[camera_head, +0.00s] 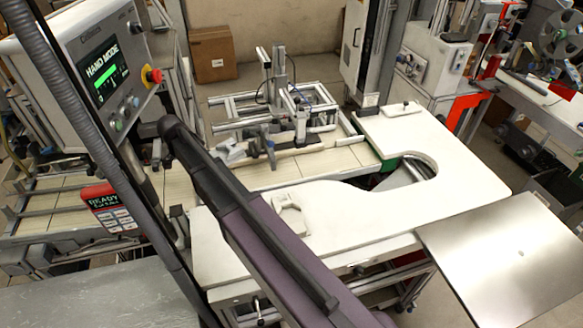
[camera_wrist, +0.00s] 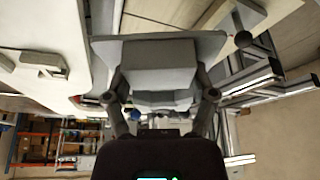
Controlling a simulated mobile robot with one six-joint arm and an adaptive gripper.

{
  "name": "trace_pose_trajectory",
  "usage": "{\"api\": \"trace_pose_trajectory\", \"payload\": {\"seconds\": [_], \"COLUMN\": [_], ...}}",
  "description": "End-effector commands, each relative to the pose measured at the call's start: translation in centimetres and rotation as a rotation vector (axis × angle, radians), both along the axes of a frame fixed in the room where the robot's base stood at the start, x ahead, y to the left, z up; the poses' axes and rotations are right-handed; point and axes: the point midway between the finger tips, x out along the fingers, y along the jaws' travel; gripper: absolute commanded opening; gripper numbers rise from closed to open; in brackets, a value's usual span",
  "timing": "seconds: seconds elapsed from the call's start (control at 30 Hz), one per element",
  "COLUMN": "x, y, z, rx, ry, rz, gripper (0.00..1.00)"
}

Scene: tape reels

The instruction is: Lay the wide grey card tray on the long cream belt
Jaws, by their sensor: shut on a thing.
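The grey card tray (camera_wrist: 160,62) is between the two fingers of my gripper (camera_wrist: 163,97) in the wrist view. It has a wide flat part and a boxy part facing the camera. The fingers press on its two sides. In the head view, my own arm hides most of the gripper, and a light grey piece (camera_head: 231,153), probably the tray, shows beside the arm over the belt. The long cream belt (camera_head: 285,172) runs left to right behind my arm. I cannot tell whether the tray touches it.
A metal frame rig (camera_head: 290,105) stands over the belt. A white table with a curved cutout (camera_head: 375,205) is in front, with a steel plate (camera_head: 510,262) at its right. A control panel (camera_head: 105,70) and a red READY box (camera_head: 108,208) are at the left.

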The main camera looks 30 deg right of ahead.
Motion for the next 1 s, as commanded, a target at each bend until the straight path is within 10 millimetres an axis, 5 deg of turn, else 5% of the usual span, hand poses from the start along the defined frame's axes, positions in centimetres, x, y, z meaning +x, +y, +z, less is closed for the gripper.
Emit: {"api": "trace_pose_trajectory", "payload": {"seconds": [0.4,1.0], "x": [2.9,2.9], "y": [-2.6,-2.8], "z": [1.2,0.4], "rx": [-0.004,-0.004], "ry": [-0.001,-0.001], "rz": [-0.405,-0.424], "gripper": [0.16,0.16]}}
